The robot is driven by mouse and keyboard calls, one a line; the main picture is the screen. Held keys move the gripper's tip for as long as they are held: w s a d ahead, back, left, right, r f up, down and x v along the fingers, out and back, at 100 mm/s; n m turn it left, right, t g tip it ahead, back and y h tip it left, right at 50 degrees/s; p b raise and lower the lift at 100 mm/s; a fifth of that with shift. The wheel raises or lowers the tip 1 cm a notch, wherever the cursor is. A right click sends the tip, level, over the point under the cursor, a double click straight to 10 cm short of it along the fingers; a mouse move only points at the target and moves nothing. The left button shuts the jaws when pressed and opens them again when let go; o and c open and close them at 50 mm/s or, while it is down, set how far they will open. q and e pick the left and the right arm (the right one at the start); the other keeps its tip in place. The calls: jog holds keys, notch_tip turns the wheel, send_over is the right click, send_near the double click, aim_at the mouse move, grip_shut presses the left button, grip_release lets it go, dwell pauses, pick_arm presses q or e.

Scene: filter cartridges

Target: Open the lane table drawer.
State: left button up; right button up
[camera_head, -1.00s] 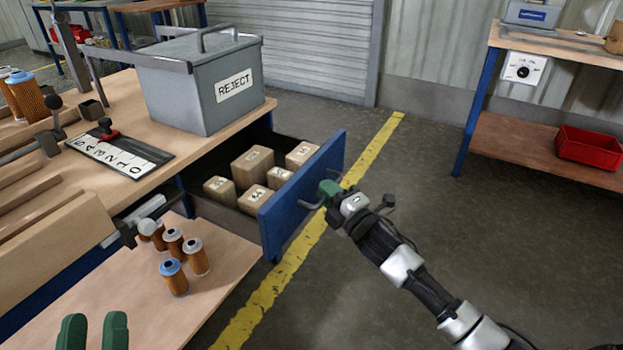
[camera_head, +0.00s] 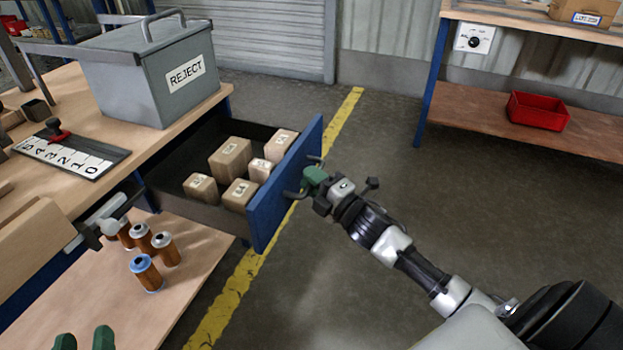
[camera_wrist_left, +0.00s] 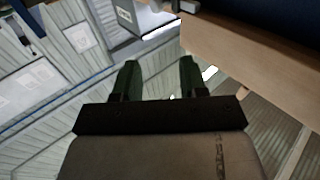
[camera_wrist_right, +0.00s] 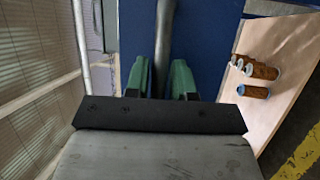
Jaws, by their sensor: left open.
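The lane table drawer (camera_head: 283,188) is pulled well out from under the table top. Its blue front faces right, and small cartons lie inside. My right gripper (camera_head: 313,180) is at the drawer's bar handle (camera_head: 295,195). In the right wrist view the handle (camera_wrist_right: 163,50) runs between the two green fingers of this gripper (camera_wrist_right: 162,80), which are closed in on it. My left gripper (camera_head: 84,341) is at the bottom left, apart from the drawer. In the left wrist view its fingers (camera_wrist_left: 160,80) are apart with nothing between them.
A grey REJECT bin (camera_head: 150,70) stands on the table top (camera_head: 75,85) above the drawer. Several orange filter cartridges (camera_head: 146,272) stand on the lower shelf (camera_head: 100,310). A red tray (camera_head: 538,110) sits on a shelf at right. The floor right of the drawer is clear.

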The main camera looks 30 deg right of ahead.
jog(key=shift+o, duration=1.3)
jog(key=shift+s, duration=0.1)
pick_arm(q)
jog(key=f+g, duration=0.1)
jog(key=s+a+f+g+y+p, duration=0.1)
jog(key=f+g, duration=0.2)
jog(key=f, duration=0.1)
jog(key=shift+s+a+y+p, duration=0.15)
jog(key=shift+y+p, duration=0.15)
jog(key=shift+p, duration=0.05)
pick_arm(e)
jog(key=v, duration=1)
jog(key=shift+s, duration=0.35)
jog(key=shift+d, duration=0.1)
